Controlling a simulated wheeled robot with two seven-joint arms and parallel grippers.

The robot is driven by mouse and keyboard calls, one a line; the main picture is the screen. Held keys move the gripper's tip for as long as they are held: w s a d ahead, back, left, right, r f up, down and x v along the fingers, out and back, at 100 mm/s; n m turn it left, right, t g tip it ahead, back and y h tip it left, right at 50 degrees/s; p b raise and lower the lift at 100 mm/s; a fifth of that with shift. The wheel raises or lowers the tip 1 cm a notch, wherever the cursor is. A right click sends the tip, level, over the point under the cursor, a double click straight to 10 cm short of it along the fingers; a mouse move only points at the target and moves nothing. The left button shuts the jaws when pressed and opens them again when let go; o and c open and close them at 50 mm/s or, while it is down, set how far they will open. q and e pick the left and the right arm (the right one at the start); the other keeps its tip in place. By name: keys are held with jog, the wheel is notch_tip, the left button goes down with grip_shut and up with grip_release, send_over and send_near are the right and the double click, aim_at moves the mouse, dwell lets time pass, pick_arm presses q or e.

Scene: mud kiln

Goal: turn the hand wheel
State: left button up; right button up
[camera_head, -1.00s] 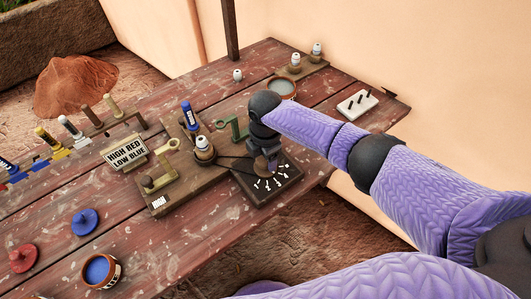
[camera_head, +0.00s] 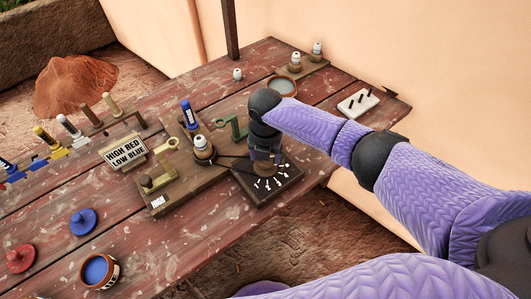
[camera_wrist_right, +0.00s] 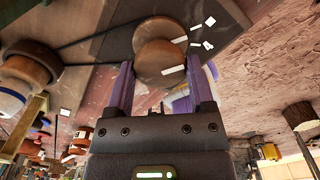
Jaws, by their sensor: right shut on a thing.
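The hand wheel (camera_wrist_right: 160,62) is a small brown disc in the right wrist view, above a second brown disc, with a white mark at its edge. It stands on a dark plate (camera_head: 284,184) with white tick marks at the table's near edge. My right gripper (camera_head: 266,166) reaches down over the plate and largely hides the wheel in the head view. In the right wrist view its two purple fingers (camera_wrist_right: 162,78) are on either side of the wheel, shut on it. My left gripper is not in view.
A belt runs from the wheel to a wooden board with a white-topped bottle (camera_head: 203,150), a brass crank (camera_head: 163,168) and a green crank (camera_head: 232,127). A sign (camera_head: 126,153) reads HIGH RED LOW BLUE. A blue-filled pot (camera_head: 99,270) stands front left.

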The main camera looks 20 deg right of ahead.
jog(key=shift+n, duration=0.5)
jog(key=o, duration=1.2)
notch_tip(320, 180, up, 10)
jog(key=p, duration=0.3)
jog(key=shift+f, duration=0.1)
